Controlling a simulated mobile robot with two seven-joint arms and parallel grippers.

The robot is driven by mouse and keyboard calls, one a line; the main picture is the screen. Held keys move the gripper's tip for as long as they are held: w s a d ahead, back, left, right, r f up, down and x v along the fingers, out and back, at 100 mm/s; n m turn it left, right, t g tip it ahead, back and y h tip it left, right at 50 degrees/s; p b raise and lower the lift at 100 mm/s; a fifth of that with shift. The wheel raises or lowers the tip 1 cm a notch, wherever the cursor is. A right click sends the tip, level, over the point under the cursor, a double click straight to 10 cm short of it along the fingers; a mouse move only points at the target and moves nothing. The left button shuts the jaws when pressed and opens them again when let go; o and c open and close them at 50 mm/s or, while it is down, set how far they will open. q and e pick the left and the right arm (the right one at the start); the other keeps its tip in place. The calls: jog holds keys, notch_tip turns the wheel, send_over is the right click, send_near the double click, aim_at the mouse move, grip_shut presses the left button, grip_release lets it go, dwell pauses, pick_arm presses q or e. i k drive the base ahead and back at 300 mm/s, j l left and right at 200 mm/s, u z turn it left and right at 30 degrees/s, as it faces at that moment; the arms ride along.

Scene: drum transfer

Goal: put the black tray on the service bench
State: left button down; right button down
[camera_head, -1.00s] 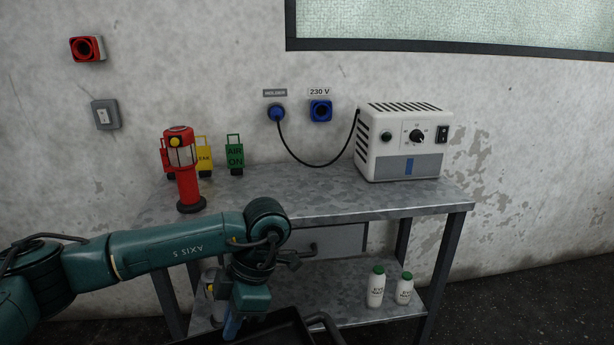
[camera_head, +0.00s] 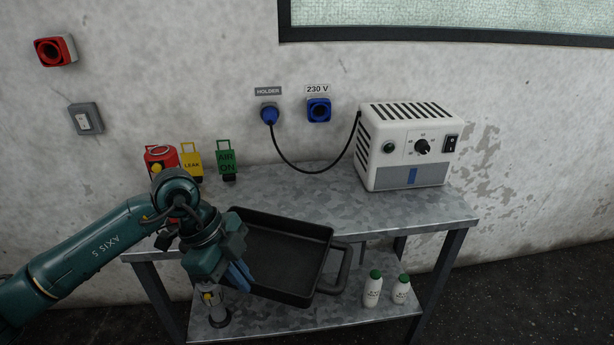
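The black tray (camera_head: 285,258) is empty and hangs in front of the service bench (camera_head: 408,208), covering part of its front edge and lower shelf. My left gripper (camera_head: 240,276), with blue fingers, is shut on the tray at its left end; the grip itself is mostly hidden. The tray's right handle (camera_head: 341,270) is free. The tray looks tilted, and I cannot tell whether it touches the bench edge. My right gripper is not in view.
A white power unit (camera_head: 405,147) stands at the bench's back right. The middle top is clear. Two white bottles (camera_head: 372,290) stand on the lower shelf.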

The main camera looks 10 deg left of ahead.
aim_at(294, 201)
jog(key=i, duration=1.05)
